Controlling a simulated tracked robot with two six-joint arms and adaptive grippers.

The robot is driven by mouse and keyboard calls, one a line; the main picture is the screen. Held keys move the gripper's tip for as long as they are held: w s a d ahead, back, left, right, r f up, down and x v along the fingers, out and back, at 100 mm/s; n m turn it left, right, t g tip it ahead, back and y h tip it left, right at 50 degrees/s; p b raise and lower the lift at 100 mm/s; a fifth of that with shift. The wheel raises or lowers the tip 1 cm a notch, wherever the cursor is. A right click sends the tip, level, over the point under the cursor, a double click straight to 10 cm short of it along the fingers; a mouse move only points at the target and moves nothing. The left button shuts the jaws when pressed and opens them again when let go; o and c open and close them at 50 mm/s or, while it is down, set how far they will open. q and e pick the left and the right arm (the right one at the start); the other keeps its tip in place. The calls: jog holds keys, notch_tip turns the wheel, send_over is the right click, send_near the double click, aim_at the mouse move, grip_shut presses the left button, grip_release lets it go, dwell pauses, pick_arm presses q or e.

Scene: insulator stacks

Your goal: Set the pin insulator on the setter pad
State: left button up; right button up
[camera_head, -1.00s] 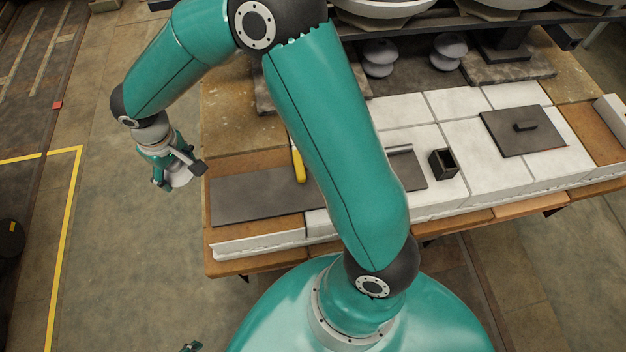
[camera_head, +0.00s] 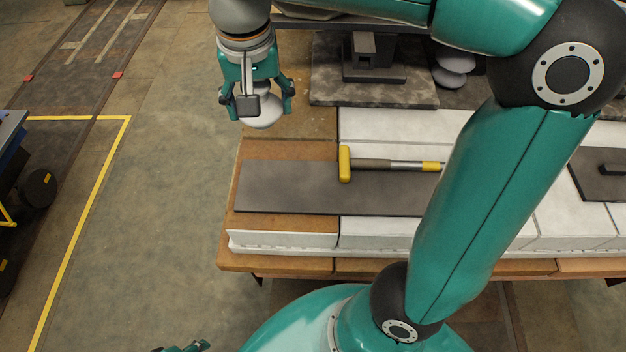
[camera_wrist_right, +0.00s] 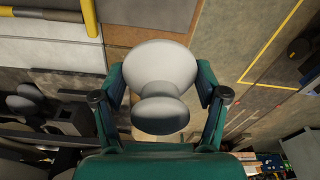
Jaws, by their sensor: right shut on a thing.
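My right gripper (camera_head: 257,100) is shut on the pale grey pin insulator (camera_head: 264,113) and holds it in the air over the table's back left corner. In the right wrist view the insulator (camera_wrist_right: 160,80) sits between both fingers, its wide disc farther out and a smaller disc nearer the palm. Which piece is the setter pad I cannot tell for sure: a dark flat plate (camera_head: 285,185) lies at the table's front left, and a dark stepped block (camera_head: 374,72) stands on a stone slab (camera_head: 330,95) behind. A bit of my left gripper (camera_head: 186,347) shows at the bottom edge.
A mallet with a yellow head (camera_head: 344,164) lies across the dark plate's back edge. A dark plate with a handle (camera_head: 592,178) lies at the right. My right arm hides the table's middle.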

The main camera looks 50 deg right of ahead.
aim_at(274, 181)
notch_tip(274, 181, down, 20)
jog(key=b, duration=0.3)
jog(key=shift+b, duration=0.3)
jog(key=o, duration=1)
jog(key=shift+f, duration=0.15)
jog(key=o, duration=0.5)
jog(key=shift+r, duration=0.3)
jog(key=r, duration=0.4)
jog(key=r+p, duration=0.1)
jog(key=r, duration=0.2)
jog(key=s+a+r+p, duration=0.1)
jog(key=r, duration=0.3)
jog(key=shift+r, duration=0.35)
